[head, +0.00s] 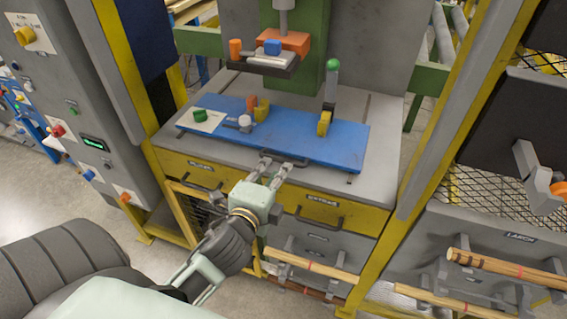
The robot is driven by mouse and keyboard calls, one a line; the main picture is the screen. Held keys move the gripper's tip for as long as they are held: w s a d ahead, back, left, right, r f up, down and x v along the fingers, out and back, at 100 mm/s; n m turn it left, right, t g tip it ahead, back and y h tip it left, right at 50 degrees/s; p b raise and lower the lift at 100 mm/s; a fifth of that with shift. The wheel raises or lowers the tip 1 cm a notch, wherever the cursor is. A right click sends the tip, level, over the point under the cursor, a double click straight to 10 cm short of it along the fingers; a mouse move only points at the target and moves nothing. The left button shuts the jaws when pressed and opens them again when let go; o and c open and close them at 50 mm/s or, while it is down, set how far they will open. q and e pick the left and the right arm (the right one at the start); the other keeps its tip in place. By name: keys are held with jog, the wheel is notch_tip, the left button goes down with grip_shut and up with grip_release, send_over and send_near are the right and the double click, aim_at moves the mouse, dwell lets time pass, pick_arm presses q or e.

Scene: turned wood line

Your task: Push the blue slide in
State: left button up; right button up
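The blue slide (290,145) is a flat blue plate lying on the grey machine table, below the green column. It carries a pale label with a green knob (200,115) at its left end and yellow blocks, with an upright green-topped lever at the right. Whether the fingertips touch the edge is unclear. My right gripper is not in view.
Yellow drawers (318,207) with dark handles sit under the table's front edge. Yellow posts stand on both sides. A grey control cabinet (75,90) is at left. Turned wood rods (500,265) lie on racks at lower right. The press head (280,45) hangs above the slide.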

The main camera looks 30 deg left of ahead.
pick_arm(q)
jog(key=shift+x, duration=2.2)
jog(key=shift+d, duration=0.1)
jog(key=shift+c, duration=0.4)
grip_shut()
